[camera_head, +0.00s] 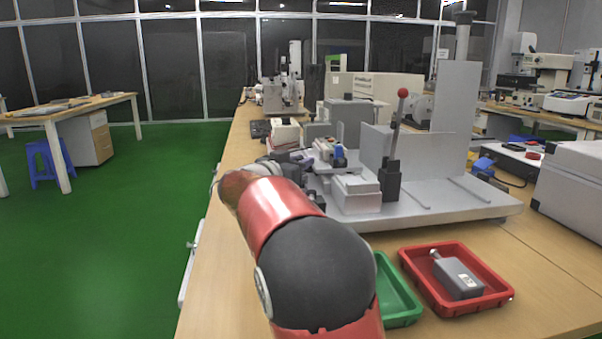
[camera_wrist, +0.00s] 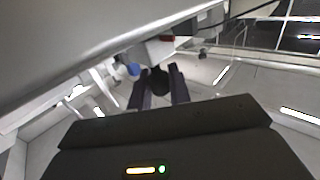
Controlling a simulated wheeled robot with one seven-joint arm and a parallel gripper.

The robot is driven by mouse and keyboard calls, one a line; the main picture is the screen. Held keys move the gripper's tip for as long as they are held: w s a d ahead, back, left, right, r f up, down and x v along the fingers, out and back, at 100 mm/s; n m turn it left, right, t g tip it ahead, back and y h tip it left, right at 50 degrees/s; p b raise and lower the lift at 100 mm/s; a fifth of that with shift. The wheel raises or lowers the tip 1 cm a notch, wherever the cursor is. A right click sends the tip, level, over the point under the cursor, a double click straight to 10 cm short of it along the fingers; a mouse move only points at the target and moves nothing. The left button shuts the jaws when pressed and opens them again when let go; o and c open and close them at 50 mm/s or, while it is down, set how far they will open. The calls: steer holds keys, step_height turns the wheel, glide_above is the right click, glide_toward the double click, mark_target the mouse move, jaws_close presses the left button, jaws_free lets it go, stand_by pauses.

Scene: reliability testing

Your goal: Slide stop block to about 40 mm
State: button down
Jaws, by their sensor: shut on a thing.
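My gripper (camera_wrist: 159,90) reaches in at the left side of a grey metal fixture (camera_head: 455,210). In the wrist view its two dark fingers are shut on a small dark round knob (camera_wrist: 158,77). I cannot tell for sure whether this knob belongs to the stop block. A pale block (camera_head: 357,197) sits on the fixture's base, right of the gripper. A small part with a blue piece (camera_head: 338,152) is behind it; blue also shows in the wrist view (camera_wrist: 133,69). No scale is readable.
A lever with a red ball (camera_head: 403,93) stands upright on the fixture. A red tray (camera_head: 419,279) holding a grey part (camera_head: 459,278) and a green tray (camera_head: 395,309) are in front. A grey box (camera_head: 575,180) is at right. Wood shows free at front right.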

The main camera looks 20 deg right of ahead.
steer(key=c, duration=1.3)
jaws_free()
steer(key=shift+c, duration=0.2)
steer(key=b+v, duration=0.1)
steer(key=v, duration=0.6)
steer(key=shift+s+a+b, duration=0.15)
steer(key=shift+a+b, duration=0.2)
